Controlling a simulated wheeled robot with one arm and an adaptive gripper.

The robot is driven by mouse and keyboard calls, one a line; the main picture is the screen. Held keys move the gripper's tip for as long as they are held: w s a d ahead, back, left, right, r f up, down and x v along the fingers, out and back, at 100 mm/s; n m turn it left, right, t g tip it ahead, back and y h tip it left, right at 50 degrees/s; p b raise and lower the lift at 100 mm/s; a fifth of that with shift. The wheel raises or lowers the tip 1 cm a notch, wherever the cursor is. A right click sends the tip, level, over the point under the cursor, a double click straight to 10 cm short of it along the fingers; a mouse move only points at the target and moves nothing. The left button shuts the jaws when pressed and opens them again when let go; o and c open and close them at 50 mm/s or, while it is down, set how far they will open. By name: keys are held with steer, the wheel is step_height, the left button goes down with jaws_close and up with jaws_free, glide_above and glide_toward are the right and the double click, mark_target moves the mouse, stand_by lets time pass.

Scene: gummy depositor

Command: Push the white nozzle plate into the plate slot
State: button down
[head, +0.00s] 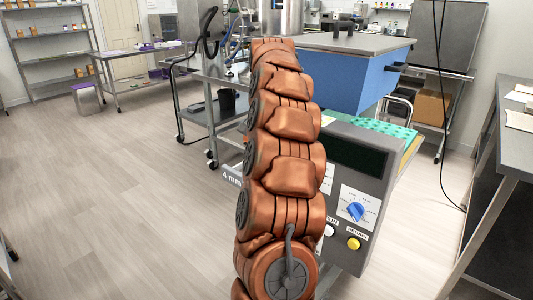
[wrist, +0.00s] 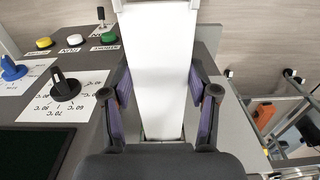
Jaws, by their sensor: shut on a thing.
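The white nozzle plate (wrist: 158,60) stands out long and pale in the middle of the wrist view, running from near the top edge down to the gripper's palm. My gripper (wrist: 164,92) has one finger on each side of it and is shut on it. In the head view my arm hides the gripper. A pale strip marked "4 mm" (head: 231,176) shows left of my arm there; I cannot tell whether it is the same plate. The plate slot is not clearly seen, and I cannot tell how far in the plate is.
The depositor's grey control panel (head: 365,190) has a blue knob (head: 355,211) and a yellow button (head: 353,243), close right of my arm. A blue-sided hopper or box (head: 345,75) stands behind. A grey table (head: 515,145) is at right. The floor at left is clear.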

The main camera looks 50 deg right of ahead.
steer(key=shift+d+p, duration=0.65)
steer(key=shift+d, duration=0.65)
steer(key=shift+d+p, duration=1.15)
steer(key=shift+d, duration=0.6)
steer(key=shift+s+d, duration=0.1)
steer(key=shift+d, duration=0.25)
steer(key=shift+d+r+p, duration=0.1)
steer(key=shift+d+p, duration=0.25)
steer(key=shift+p, duration=0.2)
steer(key=shift+d+r, duration=0.1)
steer(key=shift+d, duration=0.1)
steer(key=shift+a, duration=0.15)
steer(key=shift+c, duration=1.1)
jaws_free()
steer(key=shift+f, duration=0.2)
